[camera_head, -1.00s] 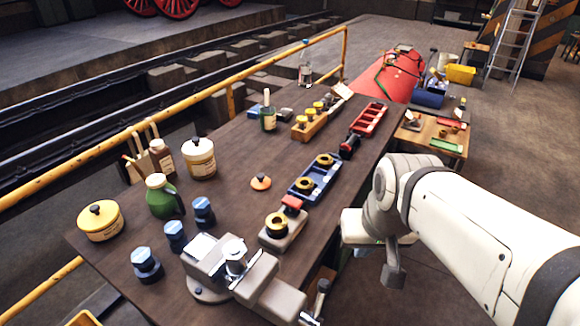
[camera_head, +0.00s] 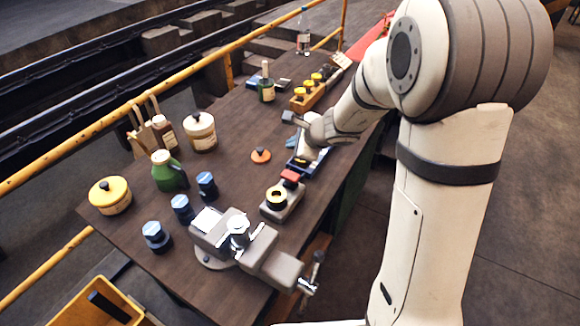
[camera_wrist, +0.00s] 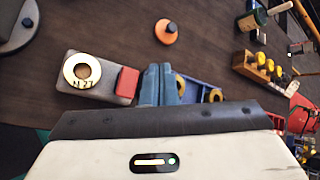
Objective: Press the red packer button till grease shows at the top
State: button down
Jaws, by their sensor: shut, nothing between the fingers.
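The packer is a grey block (camera_head: 275,213) on the bench with a brass ring on it and a red button (camera_head: 290,176) at its far end. In the wrist view, the ring (camera_wrist: 82,71) is at the left, marked N 27, and the red button (camera_wrist: 127,81) faces my fingers. My gripper (camera_wrist: 161,70) is shut and empty, its blue-grey fingers just right of the button with a small gap in the picture. Their height above it is hard to tell. No grease is visible on the ring.
A blue tray (camera_wrist: 197,90) with brass rings lies beyond the packer, partly hidden by my gripper. A grey vise (camera_head: 235,240) stands in front. An orange disc (camera_head: 261,155) lies to the left.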

jog(key=shift+w+f, duration=0.1)
dwell(0.3)
jog(key=b, duration=0.6)
send_over(286, 170)
jog(key=s+d, duration=0.2)
jog(key=s, duration=0.1)
notch_tip(286, 170, down, 8)
jog(key=shift+w+r, duration=0.15)
jog(key=shift+r, duration=0.1)
jog(key=shift+f+b, duration=0.65)
jog(key=shift+b, duration=0.15)
jog(key=shift+f, duration=0.1)
dwell(0.4)
jog(key=shift+f+b, duration=0.3)
jog(key=shift+b, duration=0.35)
